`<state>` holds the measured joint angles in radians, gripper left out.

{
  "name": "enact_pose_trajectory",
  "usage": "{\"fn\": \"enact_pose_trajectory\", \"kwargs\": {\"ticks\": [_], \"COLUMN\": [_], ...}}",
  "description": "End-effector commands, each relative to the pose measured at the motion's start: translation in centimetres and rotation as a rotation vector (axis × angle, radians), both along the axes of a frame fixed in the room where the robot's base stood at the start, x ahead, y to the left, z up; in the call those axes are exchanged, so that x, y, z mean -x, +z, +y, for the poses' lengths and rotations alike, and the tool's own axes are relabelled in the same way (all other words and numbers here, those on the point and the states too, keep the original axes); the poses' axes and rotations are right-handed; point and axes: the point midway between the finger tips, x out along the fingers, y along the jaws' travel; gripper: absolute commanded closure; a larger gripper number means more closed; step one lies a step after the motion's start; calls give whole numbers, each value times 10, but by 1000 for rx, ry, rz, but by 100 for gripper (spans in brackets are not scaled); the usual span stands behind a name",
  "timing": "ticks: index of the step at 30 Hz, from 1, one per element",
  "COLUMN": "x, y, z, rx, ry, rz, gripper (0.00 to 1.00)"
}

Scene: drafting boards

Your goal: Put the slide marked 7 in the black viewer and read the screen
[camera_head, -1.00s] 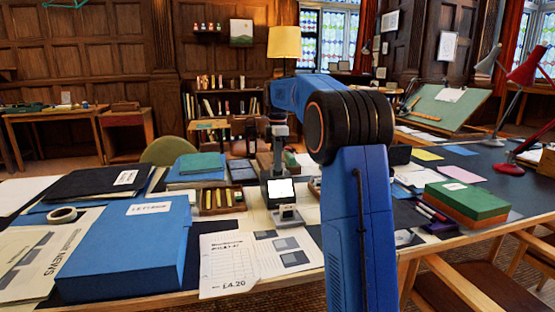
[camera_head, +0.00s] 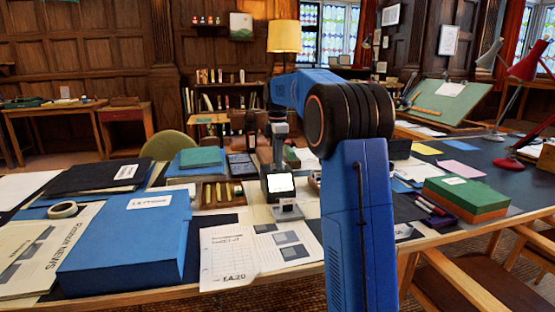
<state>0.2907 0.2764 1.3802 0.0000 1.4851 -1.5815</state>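The black viewer (camera_head: 270,196) stands on the desk near the middle of the head view, left of my blue arm. Its small screen (camera_head: 281,183) is blank, bright white. A small grey piece with a pale face (camera_head: 287,211) sits right in front of the viewer; I cannot tell whether it is a slide or part of the viewer. My gripper (camera_head: 280,150) points down just above and behind the screen, partly hidden by the viewer. Its fingers are too small to tell open from shut, or whether they hold anything. No slide marked 7 can be read.
A wooden tray (camera_head: 240,201) with yellowish items lies left of the viewer. A printed sheet (camera_head: 222,268) lies in front. A large blue box (camera_head: 125,250) and a tape roll (camera_head: 63,210) are at left. A green box (camera_head: 466,193) stands right of my arm.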

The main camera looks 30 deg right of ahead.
Motion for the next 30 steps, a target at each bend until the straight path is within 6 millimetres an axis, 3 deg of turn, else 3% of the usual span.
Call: {"fn": "enact_pose_trajectory", "kwargs": {"ticks": [8, 24, 30], "x": [-1, -2, -1], "y": [22, 128, 158], "z": [0, -1, 0], "rx": [1, 1, 0], "ry": [0, 0, 0], "rz": [-2, -3, -1], "gripper": [75, 75, 75]}}
